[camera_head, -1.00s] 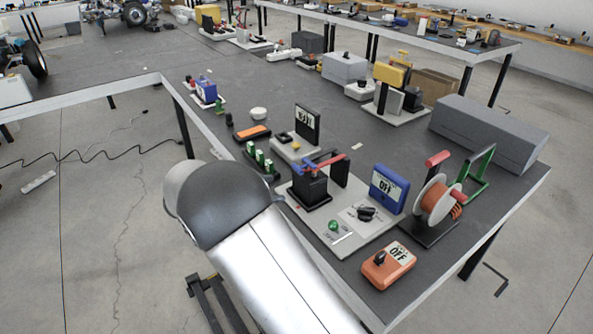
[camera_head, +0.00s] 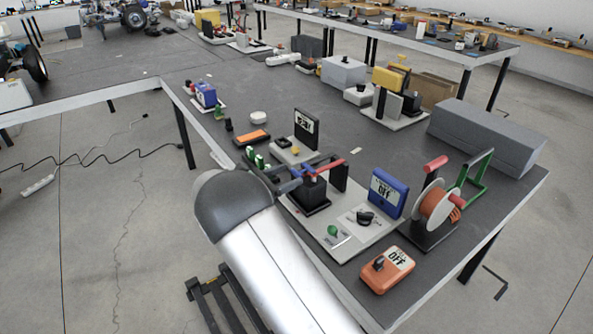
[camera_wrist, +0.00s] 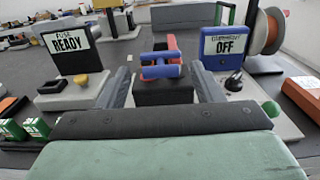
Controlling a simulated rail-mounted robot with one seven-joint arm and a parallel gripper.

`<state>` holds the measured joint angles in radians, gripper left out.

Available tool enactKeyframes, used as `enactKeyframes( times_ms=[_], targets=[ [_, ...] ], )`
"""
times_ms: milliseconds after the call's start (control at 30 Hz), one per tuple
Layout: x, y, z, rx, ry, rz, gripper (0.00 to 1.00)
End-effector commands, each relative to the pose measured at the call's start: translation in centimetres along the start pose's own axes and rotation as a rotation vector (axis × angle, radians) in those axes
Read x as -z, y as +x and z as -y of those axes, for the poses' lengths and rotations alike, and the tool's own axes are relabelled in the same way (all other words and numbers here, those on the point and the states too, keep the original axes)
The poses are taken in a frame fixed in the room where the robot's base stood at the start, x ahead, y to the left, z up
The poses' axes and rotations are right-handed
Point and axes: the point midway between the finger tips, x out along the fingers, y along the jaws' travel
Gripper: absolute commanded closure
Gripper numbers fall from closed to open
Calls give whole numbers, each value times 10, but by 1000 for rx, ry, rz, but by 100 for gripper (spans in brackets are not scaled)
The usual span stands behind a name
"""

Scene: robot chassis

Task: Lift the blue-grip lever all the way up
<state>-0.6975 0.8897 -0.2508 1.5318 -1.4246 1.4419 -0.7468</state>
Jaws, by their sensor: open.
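The blue-grip lever (camera_wrist: 161,71) is a blue bar on a black box (camera_wrist: 163,92), with a red grip (camera_wrist: 172,43) just behind it in the wrist view. In the head view the black box (camera_head: 311,192) stands on a light panel, with blue parts and a red grip (camera_head: 328,162) on top. My gripper (camera_wrist: 160,68) is open. Its two grey fingers stand left and right of the blue grip, with visible gaps on both sides. Whether anything touches is unclear. In the head view my arm hides most of the gripper.
A "FUSE READY" panel (camera_wrist: 69,48) stands left of the lever. A blue "OFF" panel (camera_wrist: 225,45) stands on the right, with a black knob (camera_head: 366,217) before it. Green switches (camera_wrist: 15,129), an orange "OFF" box (camera_head: 388,270) and a cable reel (camera_head: 434,208) are also nearby.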

Motion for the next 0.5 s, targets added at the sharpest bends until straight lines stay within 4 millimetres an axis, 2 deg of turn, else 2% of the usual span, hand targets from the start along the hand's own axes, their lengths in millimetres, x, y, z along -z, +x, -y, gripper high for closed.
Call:
enactKeyframes(
  times_ms=[33,200,500],
  targets=[
    [-1,10,1,3,-1,-1,40],
    [0,30,0,1,-1,-1,40],
    [0,38,0,0,-1,0,40]
  ],
)
